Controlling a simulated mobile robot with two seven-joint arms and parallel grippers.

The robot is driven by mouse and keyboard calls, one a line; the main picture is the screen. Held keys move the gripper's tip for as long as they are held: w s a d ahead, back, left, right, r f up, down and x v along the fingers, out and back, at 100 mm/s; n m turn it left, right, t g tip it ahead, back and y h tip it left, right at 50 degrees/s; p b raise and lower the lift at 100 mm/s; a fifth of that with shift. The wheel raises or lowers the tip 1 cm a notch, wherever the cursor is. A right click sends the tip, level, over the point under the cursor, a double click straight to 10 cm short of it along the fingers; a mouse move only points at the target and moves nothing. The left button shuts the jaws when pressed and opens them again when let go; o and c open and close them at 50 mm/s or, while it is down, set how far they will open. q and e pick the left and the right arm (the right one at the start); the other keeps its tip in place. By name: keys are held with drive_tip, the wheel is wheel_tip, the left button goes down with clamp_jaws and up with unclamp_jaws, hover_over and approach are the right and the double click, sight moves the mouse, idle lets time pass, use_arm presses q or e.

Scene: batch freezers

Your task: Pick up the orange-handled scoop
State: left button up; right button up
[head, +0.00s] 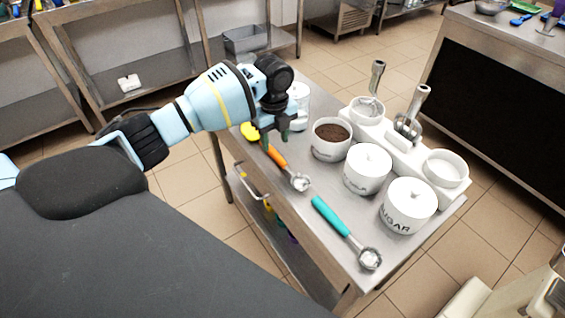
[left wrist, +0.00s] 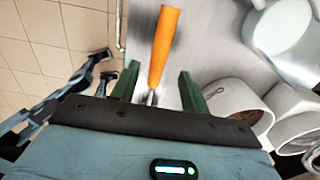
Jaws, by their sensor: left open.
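The orange-handled scoop (head: 277,156) lies on the steel cart top, near its left edge, with its metal bowl toward the front. My left gripper (head: 275,137) is open above the cart, by the far end of the orange handle in the head view. In the left wrist view, the orange handle (left wrist: 164,45) lies ahead of the open green fingers (left wrist: 158,86). Part of the metal shank shows between the fingers, and the rest is hidden by the gripper body. I see no contact. My right gripper is not seen.
A teal-handled scoop (head: 333,216) lies nearer on the cart. White canisters (head: 367,170), a sugar jar (head: 408,204) and an open pot of brown powder (head: 330,139) stand right of the orange scoop. A yellow item (head: 250,131) lies behind the gripper.

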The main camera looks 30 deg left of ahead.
sight(276, 153)
use_arm(q)
wheel_tip(276, 153, down, 5)
drive_tip(key=shift+s+d+r, duration=0.15)
drive_tip(key=shift+r, duration=0.05)
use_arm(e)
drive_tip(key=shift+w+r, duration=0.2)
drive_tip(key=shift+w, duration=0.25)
use_arm(q)
clamp_jaws()
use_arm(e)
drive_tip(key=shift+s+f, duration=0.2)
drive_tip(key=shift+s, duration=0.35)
use_arm(q)
drive_tip(key=shift+r, duration=0.1)
